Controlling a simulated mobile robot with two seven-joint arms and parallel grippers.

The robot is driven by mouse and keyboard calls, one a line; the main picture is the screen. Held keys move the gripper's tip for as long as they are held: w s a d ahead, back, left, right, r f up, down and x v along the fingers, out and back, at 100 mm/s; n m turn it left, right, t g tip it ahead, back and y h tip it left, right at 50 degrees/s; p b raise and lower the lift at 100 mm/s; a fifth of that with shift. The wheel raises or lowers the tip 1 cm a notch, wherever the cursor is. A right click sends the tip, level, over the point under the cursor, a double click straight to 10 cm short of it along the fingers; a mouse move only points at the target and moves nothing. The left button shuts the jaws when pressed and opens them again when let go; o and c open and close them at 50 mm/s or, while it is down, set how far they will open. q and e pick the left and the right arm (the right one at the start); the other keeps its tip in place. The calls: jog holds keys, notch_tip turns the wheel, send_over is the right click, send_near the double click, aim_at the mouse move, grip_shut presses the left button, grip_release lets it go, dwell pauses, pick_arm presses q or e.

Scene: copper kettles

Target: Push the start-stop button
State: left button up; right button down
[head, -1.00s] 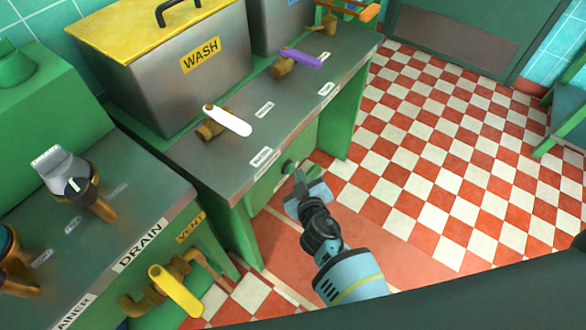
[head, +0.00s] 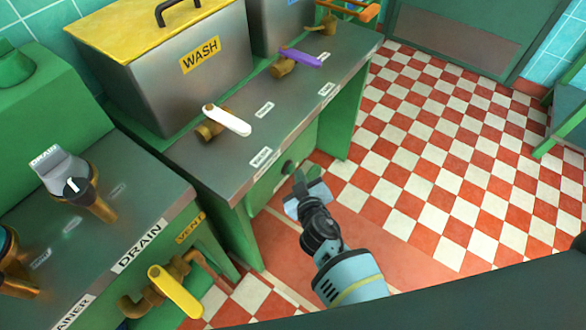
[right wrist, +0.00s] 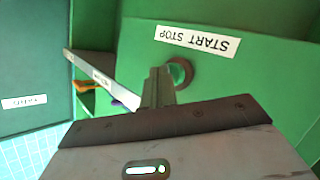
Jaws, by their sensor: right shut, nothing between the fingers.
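The start-stop button (right wrist: 180,73) is a round green knob in a dark ring on a green panel. Its label, START STOP (right wrist: 197,40), appears upside down beside it in the right wrist view. In the head view the button (head: 288,168) sits on the front of the wash bench. My right gripper (head: 299,178) is shut and empty, its fingertips close in front of the button. In the right wrist view the fingers (right wrist: 158,87) overlap the button's edge; I cannot tell whether they touch. My left gripper is not in view.
The steel-topped bench (head: 300,105) carries the WASH tank (head: 165,85), a white lever (head: 230,121) and a purple lever (head: 302,57). A yellow-handled valve (head: 175,291) juts out below the drain counter at lower left. The checkered floor (head: 450,150) to the right is open.

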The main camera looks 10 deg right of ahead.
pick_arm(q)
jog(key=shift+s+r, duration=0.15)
pick_arm(e)
jog(key=shift+s+d, duration=0.45)
jog(key=shift+s, duration=0.05)
